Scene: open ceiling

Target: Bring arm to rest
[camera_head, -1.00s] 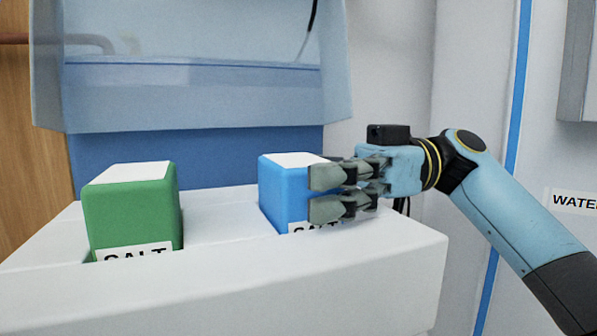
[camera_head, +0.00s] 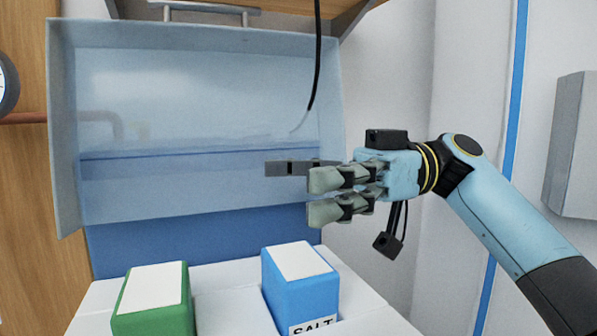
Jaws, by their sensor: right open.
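My right gripper (camera_head: 322,196) comes in from the right on its light blue arm (camera_head: 510,225). Its fingers are apart and hold nothing. It is in the air above and to the right of the blue salt box (camera_head: 300,290), apart from it. The blue box has a white top and a partly visible SALT label. A green box (camera_head: 153,300) with a white top stands to its left, cut off by the bottom edge. My left gripper is not in view.
Both boxes stand in a white tray or bin (camera_head: 228,306). Behind it is a clear raised cover (camera_head: 200,110) with a blue panel (camera_head: 190,238) below. A black cable (camera_head: 317,60) hangs from above. A grey box (camera_head: 575,145) is on the right wall.

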